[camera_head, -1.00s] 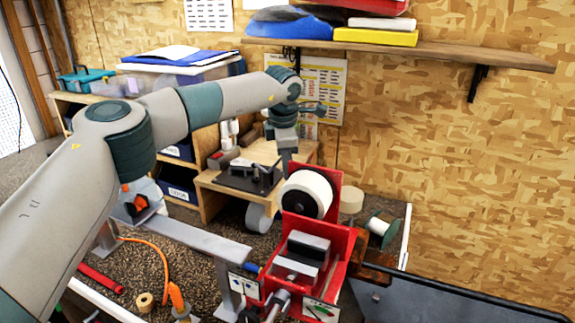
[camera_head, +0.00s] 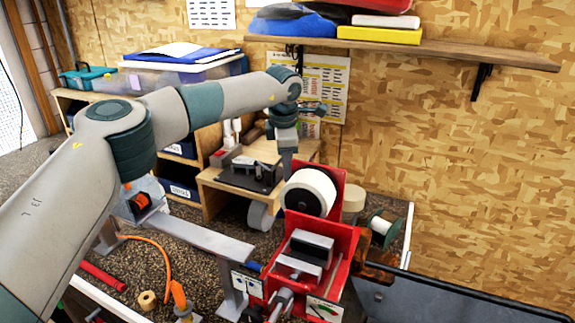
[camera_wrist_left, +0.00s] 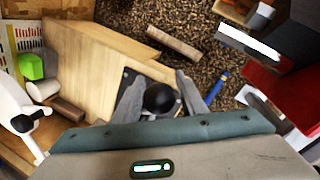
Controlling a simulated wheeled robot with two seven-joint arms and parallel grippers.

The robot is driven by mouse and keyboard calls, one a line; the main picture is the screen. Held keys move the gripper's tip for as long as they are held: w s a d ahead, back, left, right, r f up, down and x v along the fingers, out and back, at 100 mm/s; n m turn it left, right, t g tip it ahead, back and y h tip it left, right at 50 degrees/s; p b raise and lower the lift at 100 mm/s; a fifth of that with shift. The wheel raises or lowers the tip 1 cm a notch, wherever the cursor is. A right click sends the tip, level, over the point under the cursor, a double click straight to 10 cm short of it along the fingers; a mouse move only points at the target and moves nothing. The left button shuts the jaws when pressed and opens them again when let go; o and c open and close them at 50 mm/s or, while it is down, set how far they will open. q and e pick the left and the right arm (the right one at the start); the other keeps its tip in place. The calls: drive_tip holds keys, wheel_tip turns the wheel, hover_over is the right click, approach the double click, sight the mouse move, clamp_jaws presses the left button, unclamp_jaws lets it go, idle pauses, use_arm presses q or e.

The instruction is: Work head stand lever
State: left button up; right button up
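In the left wrist view a round black knob (camera_wrist_left: 161,98) sits between the two grey fingers of my left gripper (camera_wrist_left: 160,92). The fingers stand apart on either side of it; whether they press on it I cannot tell. The knob looks like the end of a lever, but its stem is hidden. Behind it is a dark plate at the edge of a wooden stand (camera_wrist_left: 95,60). In the head view this wooden stand (camera_head: 212,206) bears a black plate with a small device (camera_head: 250,176).
A red vise frame (camera_head: 340,245) with grey jaws and a white roll (camera_head: 310,192) stands close to my gripper. A grey beam (camera_head: 205,238) crosses in front. A green spool (camera_head: 382,228) is at the right. A wall shelf (camera_head: 420,50) hangs above.

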use_arm(q)
drive_tip(key=shift+d+r, duration=0.1)
drive_tip(key=shift+r, duration=0.05)
drive_tip(key=b+v, duration=0.5)
drive_tip(key=v, duration=1.2)
drive_tip(key=shift+c, duration=0.3)
